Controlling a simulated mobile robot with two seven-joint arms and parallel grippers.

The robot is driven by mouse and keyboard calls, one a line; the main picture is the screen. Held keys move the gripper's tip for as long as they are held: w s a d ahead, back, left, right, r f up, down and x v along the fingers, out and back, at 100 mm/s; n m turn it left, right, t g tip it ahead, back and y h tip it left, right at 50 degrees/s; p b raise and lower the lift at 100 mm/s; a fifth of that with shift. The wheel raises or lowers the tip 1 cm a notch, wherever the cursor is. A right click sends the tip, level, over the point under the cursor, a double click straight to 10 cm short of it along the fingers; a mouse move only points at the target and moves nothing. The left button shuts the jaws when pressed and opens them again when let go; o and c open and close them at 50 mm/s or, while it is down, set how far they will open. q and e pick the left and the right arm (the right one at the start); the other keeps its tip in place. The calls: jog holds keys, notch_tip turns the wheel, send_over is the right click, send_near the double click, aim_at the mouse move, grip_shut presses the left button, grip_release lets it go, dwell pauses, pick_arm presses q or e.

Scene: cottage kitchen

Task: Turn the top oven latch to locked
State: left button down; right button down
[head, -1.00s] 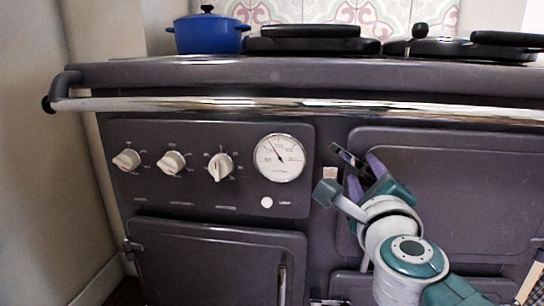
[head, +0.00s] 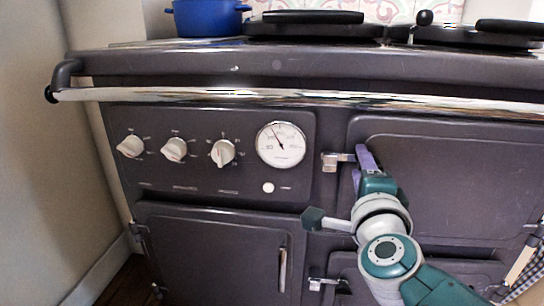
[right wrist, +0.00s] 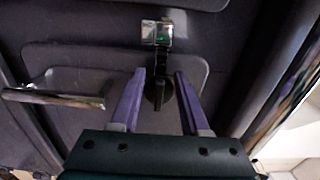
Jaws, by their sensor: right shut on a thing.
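The top oven door (head: 450,165) is the dark panel right of the dial and looks closed. Its latch (head: 335,160) shows as a small chrome piece at the door's left edge, with a bar reaching right towards my right gripper (head: 362,165). In the right wrist view, the latch's chrome part (right wrist: 157,33) is beyond the fingers, and a dark lever (right wrist: 160,92) lies between them. My right gripper (right wrist: 158,95) is shut on this latch, its purple fingers on either side of the lever. The fingers partly hide the latch in the head view. My left gripper is not in view.
A chrome rail (head: 230,97) runs across the stove front above the doors. White knobs (head: 174,149) and a round dial (head: 281,145) are left of the latch. A blue pot (head: 208,18) stands on top.

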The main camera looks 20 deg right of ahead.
jog(key=shift+s+f, duration=0.1)
jog(key=shift+f, duration=0.05)
jog(key=c, duration=0.7)
grip_release()
jog(key=shift+d, duration=0.1)
jog(key=o, duration=0.3)
jog(key=shift+s, duration=0.15)
jog(key=p+v, duration=0.2)
jog(key=v, duration=0.7)
jog(key=shift+s+a, duration=0.2)
jog(key=shift+a, duration=0.15)
